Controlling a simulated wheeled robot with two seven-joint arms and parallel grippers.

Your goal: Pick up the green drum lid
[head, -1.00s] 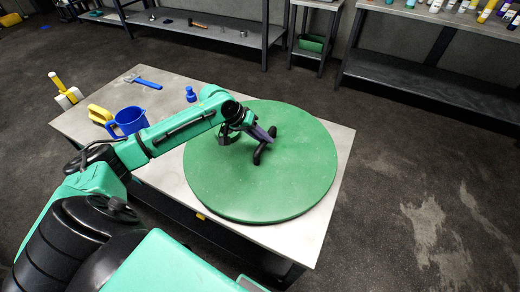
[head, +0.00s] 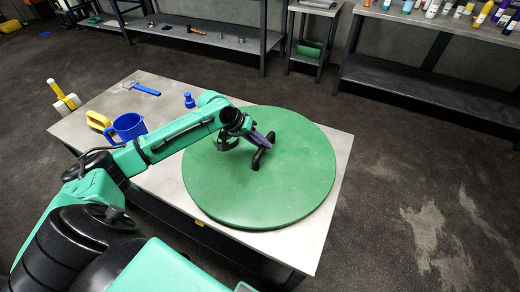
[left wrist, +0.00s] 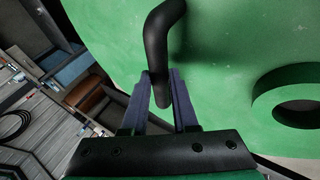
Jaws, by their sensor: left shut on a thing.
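The green drum lid (head: 285,190) is a large round disc with a bent black handle (head: 257,158) near its middle. It lies over the right part of the grey table. I cannot tell whether it touches the tabletop or is slightly above it. My left gripper (head: 268,138) is shut on the black handle. In the left wrist view, the fingers (left wrist: 160,90) stand on both sides of the handle (left wrist: 160,45), with the green lid surface (left wrist: 230,45) behind. My right gripper is not in view.
On the left part of the table (head: 85,118) are a blue jug (head: 128,128), a yellow-handled item (head: 98,121), a blue-handled tool (head: 143,89) and a small blue object (head: 189,100). Shelves (head: 400,80) stand at the back. The floor at right is clear.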

